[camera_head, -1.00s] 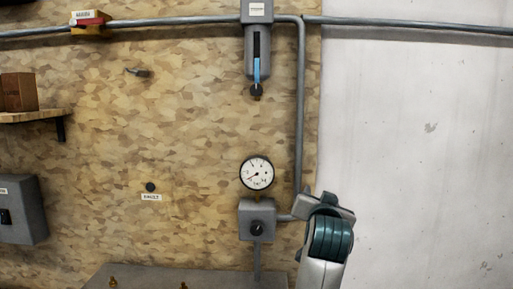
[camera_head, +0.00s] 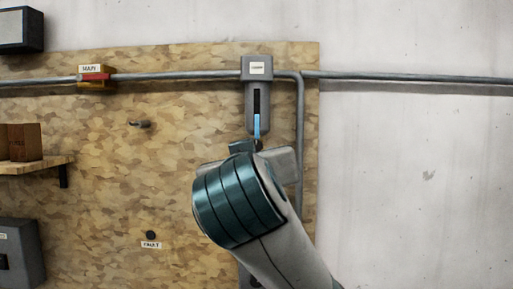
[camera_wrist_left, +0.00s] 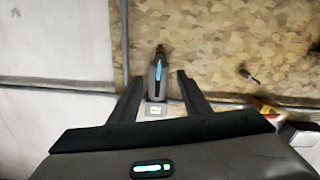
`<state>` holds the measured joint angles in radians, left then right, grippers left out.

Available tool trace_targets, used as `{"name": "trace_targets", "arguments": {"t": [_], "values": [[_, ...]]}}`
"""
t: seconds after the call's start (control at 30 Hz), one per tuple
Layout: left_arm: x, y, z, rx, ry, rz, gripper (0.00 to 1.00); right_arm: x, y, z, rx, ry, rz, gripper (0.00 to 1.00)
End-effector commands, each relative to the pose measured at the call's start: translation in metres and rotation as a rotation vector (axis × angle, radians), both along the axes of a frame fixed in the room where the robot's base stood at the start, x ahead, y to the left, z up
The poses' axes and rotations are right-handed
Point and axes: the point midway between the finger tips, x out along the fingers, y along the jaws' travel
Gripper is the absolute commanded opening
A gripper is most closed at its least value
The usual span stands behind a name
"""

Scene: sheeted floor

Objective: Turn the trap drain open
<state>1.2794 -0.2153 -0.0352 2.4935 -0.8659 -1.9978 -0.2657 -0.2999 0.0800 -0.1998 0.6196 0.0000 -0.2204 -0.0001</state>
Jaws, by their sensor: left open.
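The filter trap (camera_head: 258,92) is a grey housing on the pipe, with a blue-filled sight slot. Its dark drain knob (camera_wrist_left: 160,50) is at the lower end; in the head view my gripper mostly hides it. The left wrist view shows the filter upside down, with its label nearest me. My left gripper (camera_wrist_left: 160,76) is open and empty there, its dark fingers either side of the filter in the picture. The drain lies beyond the fingertips in that view; I see no contact. In the head view the gripper (camera_head: 248,147) is just below the filter, largely hidden by my wrist.
A pipe (camera_head: 180,75) runs across the board and turns down right of the filter. A yellow valve box with a red handle (camera_head: 96,76) sits on it. A shelf with boxes (camera_head: 35,163) and a grey box (camera_head: 20,255) are at left. Bare white wall (camera_head: 420,180) is at right.

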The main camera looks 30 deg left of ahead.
Motion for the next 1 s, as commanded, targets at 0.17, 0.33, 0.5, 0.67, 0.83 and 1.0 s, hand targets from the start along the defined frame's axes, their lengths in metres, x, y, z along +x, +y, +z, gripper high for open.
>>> {"name": "trace_targets", "arguments": {"t": [0.17, 0.33, 0.5, 0.67, 0.83, 1.0], "values": [[0.001, 0.001, 0.001, 0.002, 0.000, 0.001, 0.43, 0.000, 0.000, 0.002, 0.000, 0.000, 0.000, 0.31], [0.006, 0.004, 0.003, 0.002, 0.000, 0.004, 0.43, 0.000, 0.000, 0.008, 0.000, -0.001, 0.000, 0.31], [0.014, 0.010, 0.004, 0.004, 0.001, 0.006, 0.43, 0.000, 0.000, 0.019, 0.000, -0.001, 0.000, 0.31], [0.025, 0.016, 0.004, 0.005, 0.005, 0.004, 0.43, 0.000, 0.001, 0.032, 0.001, -0.001, 0.000, 0.31], [0.038, 0.024, 0.001, 0.006, 0.001, 0.005, 0.43, 0.000, 0.001, 0.031, 0.001, -0.001, -0.001, 0.31], [0.050, 0.032, 0.001, 0.005, 0.003, 0.004, 0.43, 0.000, 0.001, 0.034, 0.001, -0.001, -0.001, 0.31]]}}
